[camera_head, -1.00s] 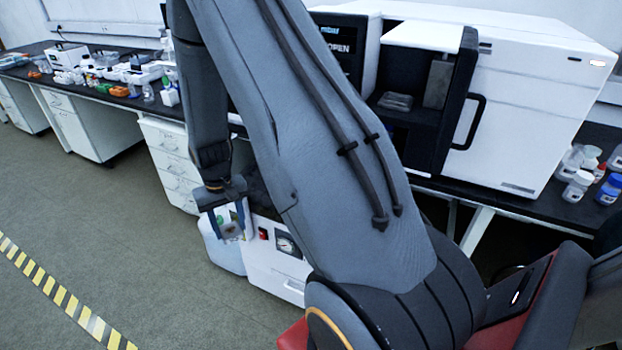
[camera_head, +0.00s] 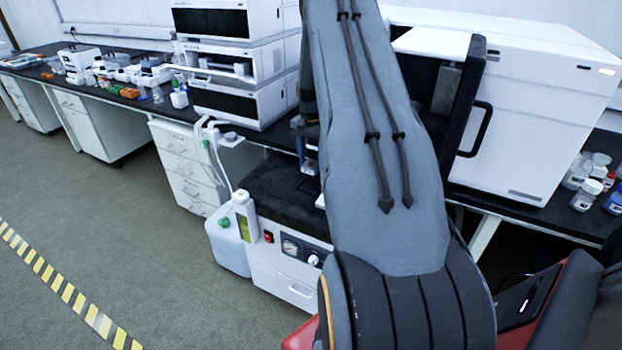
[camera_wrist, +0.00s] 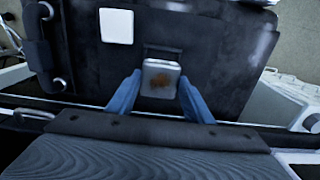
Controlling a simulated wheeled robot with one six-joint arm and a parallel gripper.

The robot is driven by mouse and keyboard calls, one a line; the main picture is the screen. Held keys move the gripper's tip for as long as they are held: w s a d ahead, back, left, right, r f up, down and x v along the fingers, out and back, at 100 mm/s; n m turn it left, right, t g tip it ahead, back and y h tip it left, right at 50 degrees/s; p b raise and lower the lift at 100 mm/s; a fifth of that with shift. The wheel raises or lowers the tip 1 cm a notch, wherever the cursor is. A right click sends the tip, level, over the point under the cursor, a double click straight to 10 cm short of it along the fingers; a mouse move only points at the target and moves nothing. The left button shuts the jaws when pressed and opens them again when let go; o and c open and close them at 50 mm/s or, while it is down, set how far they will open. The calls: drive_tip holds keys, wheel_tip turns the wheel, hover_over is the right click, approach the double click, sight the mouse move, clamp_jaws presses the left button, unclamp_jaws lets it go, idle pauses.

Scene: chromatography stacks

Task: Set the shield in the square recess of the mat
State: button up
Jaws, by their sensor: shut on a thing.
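The shield (camera_wrist: 161,76) is a small pale grey, rounded square plate with a brown stain. In the wrist view my gripper (camera_wrist: 160,80) is shut on it, with a blue finger at each side. It is over the black mat (camera_wrist: 215,60), apparently a little above it. A dark rectangular outline (camera_wrist: 163,50), perhaps the recess, shows just beyond the shield and is partly covered by it. In the head view my gripper (camera_head: 309,160) is over the right part of the mat (camera_head: 275,192), partly hidden by my arm.
A white square (camera_wrist: 116,26) lies on the mat, left of the shield. A white bottle (camera_head: 244,215) and a larger container (camera_head: 226,240) stand left of the white pump unit (camera_head: 285,265). The stacked instruments (camera_head: 232,60) rise behind. A dark pipe fitting (camera_wrist: 45,50) borders the mat.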

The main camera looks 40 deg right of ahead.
drive_tip(key=shift+f+p, duration=0.75)
drive_tip(key=shift+f, duration=2.5)
drive_tip(key=shift+f, duration=0.15)
drive_tip(key=o, duration=1.2)
